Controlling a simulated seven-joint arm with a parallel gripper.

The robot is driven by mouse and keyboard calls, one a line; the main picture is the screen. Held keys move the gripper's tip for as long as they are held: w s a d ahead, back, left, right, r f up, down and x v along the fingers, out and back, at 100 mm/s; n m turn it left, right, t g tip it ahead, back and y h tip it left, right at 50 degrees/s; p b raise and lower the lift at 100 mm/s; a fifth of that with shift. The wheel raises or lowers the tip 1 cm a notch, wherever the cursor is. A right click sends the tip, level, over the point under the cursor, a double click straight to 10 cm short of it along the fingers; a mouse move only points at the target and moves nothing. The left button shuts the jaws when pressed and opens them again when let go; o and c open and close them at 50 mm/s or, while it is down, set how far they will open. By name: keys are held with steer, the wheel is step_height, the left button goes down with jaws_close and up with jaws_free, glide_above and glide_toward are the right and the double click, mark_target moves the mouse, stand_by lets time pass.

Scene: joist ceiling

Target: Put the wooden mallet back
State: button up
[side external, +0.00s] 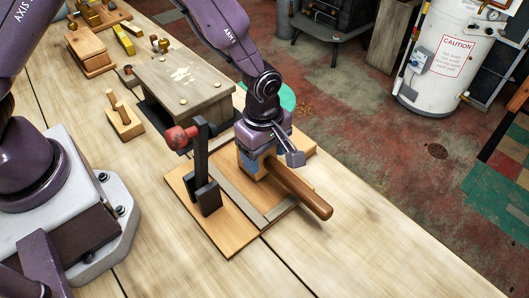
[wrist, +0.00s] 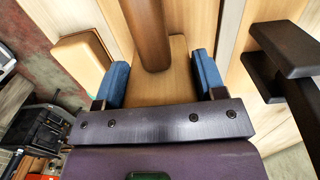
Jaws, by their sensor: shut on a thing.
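The wooden mallet (side external: 302,191) has a light wood head and a darker brown handle. My gripper (side external: 258,164) is above the wooden board (side external: 232,240) in the side view, with its blue-padded fingers on either side of the head. The handle points toward the lower right. In the wrist view my gripper (wrist: 161,82) is shut on the mallet's head (wrist: 172,70), and the handle (wrist: 147,28) runs up out of the picture. Whether the mallet touches the board is hidden. A dark forked stand (side external: 206,190) rises from the board's left part.
A red-ended tool (side external: 181,138) is at the stand's top. A thick wooden block (side external: 184,84) stands behind the board. A small pegged block (side external: 124,122) and brass-and-wood tools (side external: 92,50) lie farther back. The bench front is clear.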

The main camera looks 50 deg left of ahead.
steer(key=shift+f, duration=0.2)
steer(key=shift+f, duration=0.15)
steer(key=o, duration=1.1)
steer(key=shift+o, duration=0.2)
